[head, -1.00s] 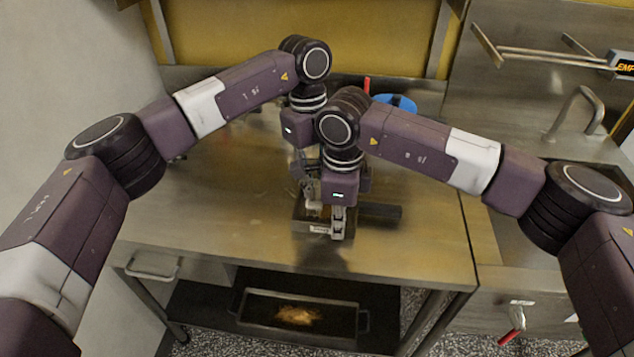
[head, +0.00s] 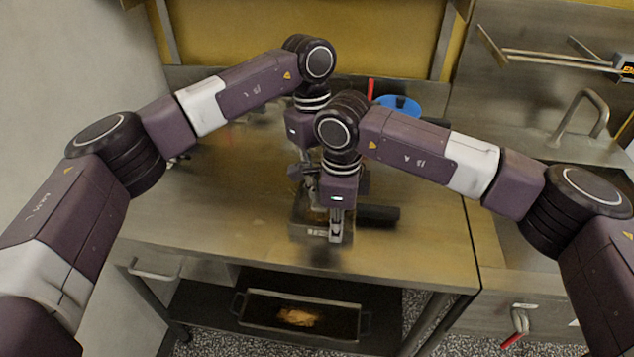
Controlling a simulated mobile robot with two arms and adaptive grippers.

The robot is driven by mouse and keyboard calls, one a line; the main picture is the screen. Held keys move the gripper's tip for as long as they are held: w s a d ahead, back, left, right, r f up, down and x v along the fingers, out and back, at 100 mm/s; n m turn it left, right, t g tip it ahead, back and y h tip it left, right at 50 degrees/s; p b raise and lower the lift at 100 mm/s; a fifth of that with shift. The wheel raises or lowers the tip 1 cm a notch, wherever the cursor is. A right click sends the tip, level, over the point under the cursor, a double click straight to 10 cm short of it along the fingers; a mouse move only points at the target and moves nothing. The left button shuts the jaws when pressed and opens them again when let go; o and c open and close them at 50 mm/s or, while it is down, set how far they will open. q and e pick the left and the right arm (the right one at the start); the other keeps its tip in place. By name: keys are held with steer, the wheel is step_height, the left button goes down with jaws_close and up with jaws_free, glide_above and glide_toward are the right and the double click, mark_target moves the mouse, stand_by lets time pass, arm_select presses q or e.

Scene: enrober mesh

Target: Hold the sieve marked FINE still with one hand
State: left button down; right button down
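The steel table (head: 220,210) is clear to the left and front. A blue round item (head: 398,104) and a red upright handle (head: 370,88) stand at the back. A handled tray (head: 300,315) sits on the lower shelf. A sink tap (head: 585,115) is at right.

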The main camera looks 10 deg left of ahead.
arm_select(q)
steer(key=shift+s+d+f, duration=0.1)
steer(key=shift+d, duration=1.3)
steer(key=shift+a, duration=2.2)
steer(key=shift+r, duration=3)
steer(key=shift+f, duration=2.9)
steer(key=shift+f, duration=0.3)
